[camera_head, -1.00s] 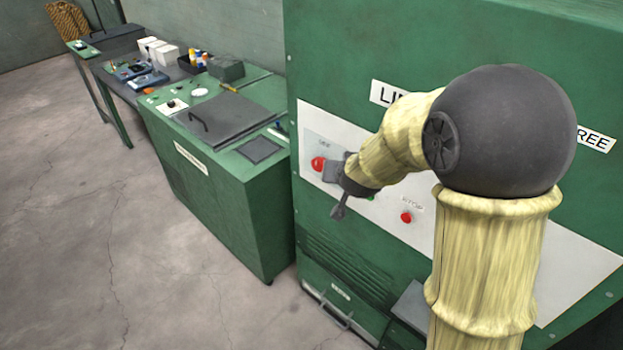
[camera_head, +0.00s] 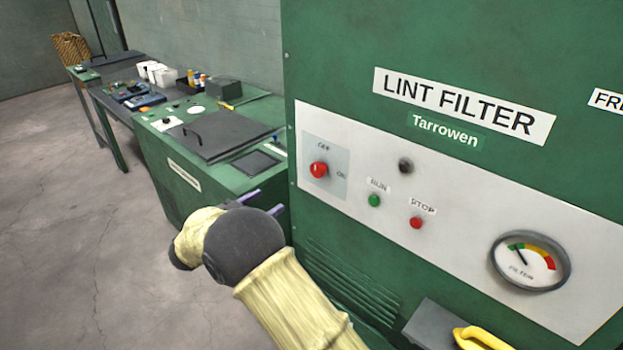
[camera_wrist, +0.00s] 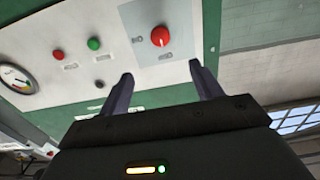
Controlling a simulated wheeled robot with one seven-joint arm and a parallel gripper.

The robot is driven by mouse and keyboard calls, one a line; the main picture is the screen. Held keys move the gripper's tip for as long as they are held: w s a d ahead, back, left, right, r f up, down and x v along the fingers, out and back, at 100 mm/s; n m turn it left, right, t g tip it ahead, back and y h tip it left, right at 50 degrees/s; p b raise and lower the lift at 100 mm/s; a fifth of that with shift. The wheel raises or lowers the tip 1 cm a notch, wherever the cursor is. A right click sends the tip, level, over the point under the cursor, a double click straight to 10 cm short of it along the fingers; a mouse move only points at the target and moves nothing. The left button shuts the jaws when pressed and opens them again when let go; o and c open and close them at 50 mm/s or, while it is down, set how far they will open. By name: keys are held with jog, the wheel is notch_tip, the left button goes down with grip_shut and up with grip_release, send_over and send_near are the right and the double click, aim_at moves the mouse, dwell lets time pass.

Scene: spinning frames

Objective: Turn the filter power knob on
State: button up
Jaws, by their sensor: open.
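The red filter power knob (camera_head: 319,170) sits on a pale plate at the left of the LINT FILTER panel (camera_head: 455,232). OFF is printed above it and ON to its right. A pale mark on the knob seems to point up towards OFF, but it is too small to be sure. My gripper (camera_head: 271,199) is lower left of the knob, apart from the panel, open and empty. In the wrist view the knob (camera_wrist: 160,36) shows upside down, beyond and between the open fingertips (camera_wrist: 160,70), with a gap.
Right of the knob are a dark lamp (camera_head: 406,165), a green RUN button (camera_head: 374,201), a red STOP button (camera_head: 416,223) and a gauge (camera_head: 530,261). A yellow handle (camera_head: 482,338) sits low right. A green bench (camera_head: 185,180) stands left, with open floor before it.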

aim_at(315, 172)
jog(key=p+x, duration=0.3)
jog(key=x, duration=1.4)
jog(key=shift+w+d+r, duration=0.1)
jog(key=shift+w+d, duration=0.1)
jog(key=c, duration=1)
